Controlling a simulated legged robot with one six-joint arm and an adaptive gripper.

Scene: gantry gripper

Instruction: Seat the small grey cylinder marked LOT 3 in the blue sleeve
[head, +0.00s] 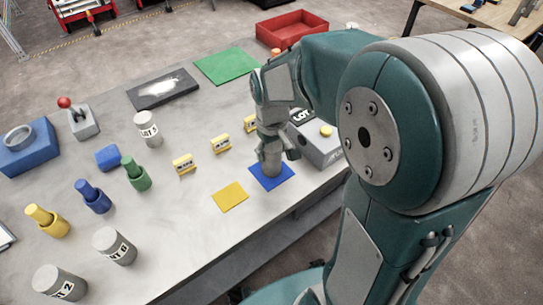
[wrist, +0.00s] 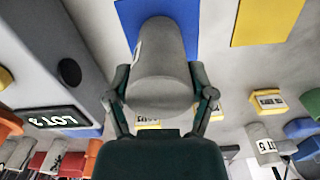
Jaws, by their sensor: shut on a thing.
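My gripper (head: 270,148) is shut on a grey cylinder (head: 271,165), upright over the blue square (head: 259,183). In the wrist view my gripper (wrist: 160,75) has one finger on each side of this cylinder (wrist: 160,90). Only the edge of its label shows and I cannot read it. I cannot tell whether its base touches the square. A blue block with a grey ring on top (head: 28,155) stands at the far left and may be the blue sleeve; I cannot be sure.
Other grey cylinders stand at left, one marked LOT 5 (head: 148,128) and one LOT 2 (head: 58,290). Blue (head: 94,199), green (head: 138,178) and yellow (head: 50,224) holders stand between. A box with a LOT display (head: 318,150) is close at right. Small yellow signs (head: 184,165) stand left of my gripper.

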